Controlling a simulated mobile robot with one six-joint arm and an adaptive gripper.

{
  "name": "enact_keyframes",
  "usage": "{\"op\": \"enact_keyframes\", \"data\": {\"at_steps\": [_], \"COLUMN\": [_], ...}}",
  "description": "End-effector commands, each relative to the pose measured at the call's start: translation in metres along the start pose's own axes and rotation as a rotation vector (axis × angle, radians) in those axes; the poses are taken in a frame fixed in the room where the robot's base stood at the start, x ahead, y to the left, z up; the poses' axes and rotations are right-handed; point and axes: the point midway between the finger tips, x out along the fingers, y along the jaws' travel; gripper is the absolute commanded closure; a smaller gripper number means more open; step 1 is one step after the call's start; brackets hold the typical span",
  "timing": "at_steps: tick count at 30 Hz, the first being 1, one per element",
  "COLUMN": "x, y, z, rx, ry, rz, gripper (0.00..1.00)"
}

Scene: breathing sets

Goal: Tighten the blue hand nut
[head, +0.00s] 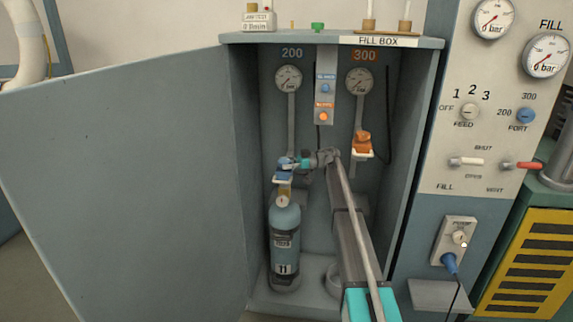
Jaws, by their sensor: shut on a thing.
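The blue hand nut (286,163) sits on the left filling connection under the 200 gauge, above the valve of a blue-grey cylinder (285,229). The cylinder stands upright on the floor of the fill box. My gripper (296,163) reaches in from the right at the height of the nut. It is shut on the nut, with its fingers at the nut's right side. The fingers are small in this view and hide part of the nut. The exact fit between nut and cylinder valve is too small to tell.
The fill box (240,180) has its grey door (120,190) swung open to the left. An orange connector (363,143) hangs to the right under the 300 gauge (359,81). A control panel (487,110) stands at the right. My arm crosses the box's right half.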

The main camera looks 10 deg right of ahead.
Motion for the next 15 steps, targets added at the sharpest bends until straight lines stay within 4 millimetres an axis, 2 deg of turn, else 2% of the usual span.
{"op": "enact_keyframes", "data": {"at_steps": [6, 15], "x": [0.0038, 0.0047], "y": [-0.0005, -0.0034], "z": [0.0002, 0.0003], "rx": [0.000, 0.000], "ry": [0.000, -0.001], "rz": [-0.135, -0.204], "gripper": [0.74, 0.74]}}
